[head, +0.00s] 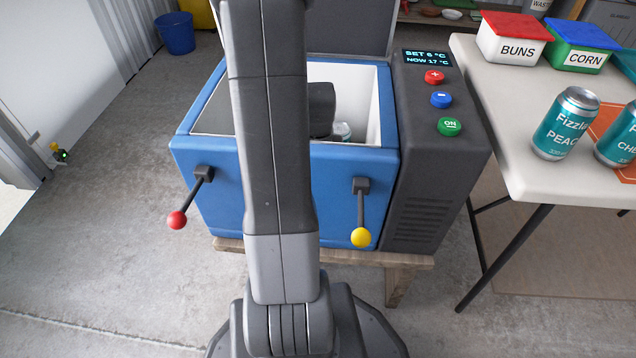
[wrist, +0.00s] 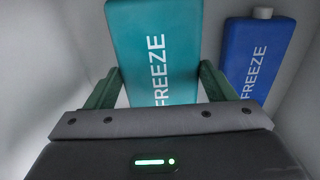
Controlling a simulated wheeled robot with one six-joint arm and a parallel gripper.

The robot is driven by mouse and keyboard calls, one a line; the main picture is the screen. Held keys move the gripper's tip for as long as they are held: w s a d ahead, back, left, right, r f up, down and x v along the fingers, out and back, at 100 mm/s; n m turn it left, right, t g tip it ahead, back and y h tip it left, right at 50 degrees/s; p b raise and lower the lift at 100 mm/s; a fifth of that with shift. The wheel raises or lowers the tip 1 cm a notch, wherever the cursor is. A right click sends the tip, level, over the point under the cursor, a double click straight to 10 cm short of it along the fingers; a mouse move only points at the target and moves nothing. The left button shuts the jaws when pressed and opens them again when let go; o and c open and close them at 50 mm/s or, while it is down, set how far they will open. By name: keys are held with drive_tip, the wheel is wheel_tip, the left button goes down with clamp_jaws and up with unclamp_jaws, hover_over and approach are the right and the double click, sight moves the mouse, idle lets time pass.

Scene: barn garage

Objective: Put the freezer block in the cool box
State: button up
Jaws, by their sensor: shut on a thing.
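The blue cool box (head: 215,160) stands in the middle of the head view with its lid up and its white inside showing. My arm reaches down into it, and the dark wrist end (head: 321,108) shows inside the opening. In the wrist view my gripper (wrist: 160,88) is shut on a teal freezer block (wrist: 152,40) marked FREEZE, with a finger at each side. A blue freezer block (wrist: 254,58) with a pale cap lies to the right, apart from the teal one. Pale walls surround both. Whether the teal block touches the floor I cannot tell.
The control panel (head: 424,62) reads SET 6 °C, NOW 17 °C. Levers with red (head: 177,220) and yellow (head: 361,237) knobs are on the box front. A white table (head: 500,140) with cans and tubs stands to the right.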

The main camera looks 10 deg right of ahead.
drive_tip(key=shift+f+b, duration=0.65)
drive_tip(key=shift+f, duration=1.25)
drive_tip(key=shift+f, duration=0.15)
drive_tip(key=shift+f, duration=0.15)
drive_tip(key=o, duration=1.3)
wheel_tip(320, 180, up, 13)
drive_tip(key=p, duration=0.4)
drive_tip(key=shift+f+p, duration=0.2)
drive_tip(key=shift+p, duration=0.15)
